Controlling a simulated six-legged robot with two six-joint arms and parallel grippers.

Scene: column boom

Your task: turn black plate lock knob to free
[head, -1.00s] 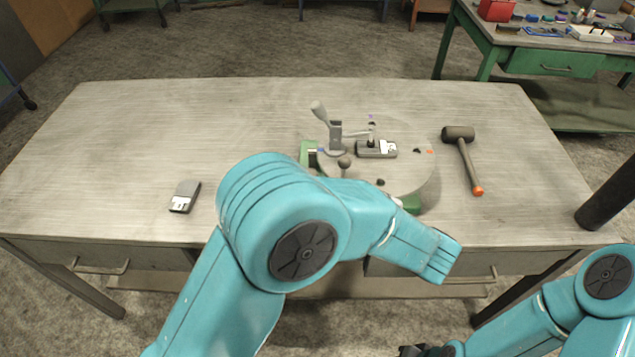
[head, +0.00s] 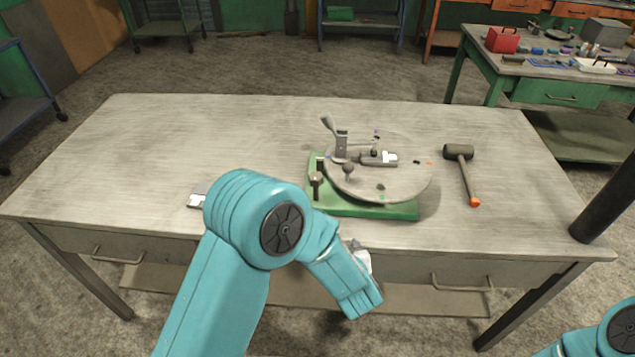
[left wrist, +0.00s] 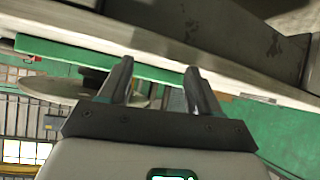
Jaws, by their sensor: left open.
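A round grey plate (head: 405,183) sits on a green base (head: 375,211) near the table's front right. Another round-headed knob (head: 348,169) stands at the plate's left side. My left gripper (left wrist: 158,88) is open and empty in the left wrist view, with the green base (left wrist: 95,62) and the plate's edge (left wrist: 50,85) beyond its fingers. In the head view my left forearm is in front of the table's front edge, and the fingers are hidden. My right gripper is out of view.
A lever clamp (head: 341,145) and a grey-white block (head: 380,158) are on the plate. A mallet (head: 461,170) lies to the right. A small grey-white device (head: 196,200) is partly hidden by my left elbow. The table (head: 210,130) is clear at the back left.

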